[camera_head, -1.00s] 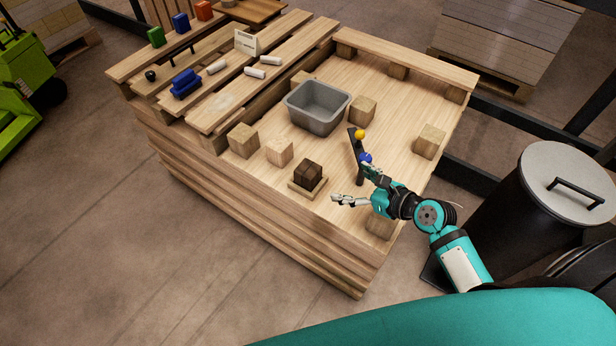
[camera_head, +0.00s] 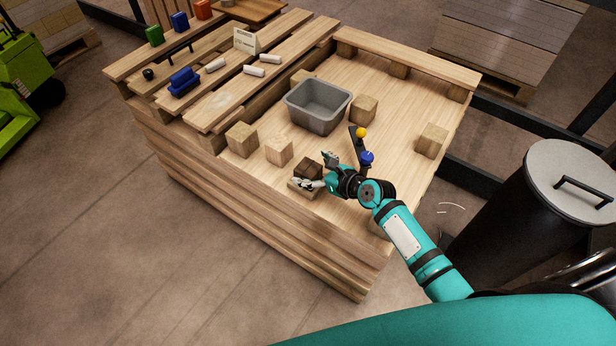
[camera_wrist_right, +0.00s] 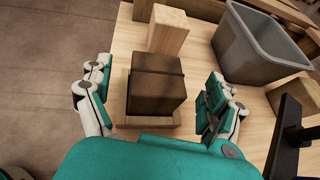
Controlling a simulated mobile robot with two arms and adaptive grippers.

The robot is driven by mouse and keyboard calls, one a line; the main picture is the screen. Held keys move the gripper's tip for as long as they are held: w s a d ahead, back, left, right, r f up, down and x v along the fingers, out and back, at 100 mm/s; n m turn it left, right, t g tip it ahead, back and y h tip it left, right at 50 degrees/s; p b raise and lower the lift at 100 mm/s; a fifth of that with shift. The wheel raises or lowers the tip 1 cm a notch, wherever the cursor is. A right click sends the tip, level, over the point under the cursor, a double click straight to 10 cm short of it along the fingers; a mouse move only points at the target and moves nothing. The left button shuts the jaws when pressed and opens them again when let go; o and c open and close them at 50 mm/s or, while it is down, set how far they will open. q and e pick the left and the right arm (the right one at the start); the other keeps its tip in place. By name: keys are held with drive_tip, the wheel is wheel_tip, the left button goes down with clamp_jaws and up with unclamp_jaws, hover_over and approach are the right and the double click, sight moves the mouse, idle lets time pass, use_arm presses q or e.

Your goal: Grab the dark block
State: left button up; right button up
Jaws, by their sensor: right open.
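The dark brown block (camera_head: 307,168) sits on a small light wooden base (camera_head: 298,190) near the front edge of the pallet table. In the right wrist view the dark block (camera_wrist_right: 157,84) stands between the two spread fingers, with a gap on each side. My right gripper (camera_head: 318,172) is open and partly covers the block and its base in the head view. The same right gripper (camera_wrist_right: 154,100) shows a finger to the left and a finger to the right of the block. My left gripper is not in view.
A light block (camera_head: 279,150) stands just beyond the dark one. A grey bin (camera_head: 318,107) is further back. A dark stand with a yellow ball (camera_head: 361,132) and a blue knob (camera_head: 367,157) is close to my right arm. More wooden blocks stand around.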

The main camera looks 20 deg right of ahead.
drive_tip(key=shift+w, duration=0.1)
drive_tip(key=c, duration=1.4)
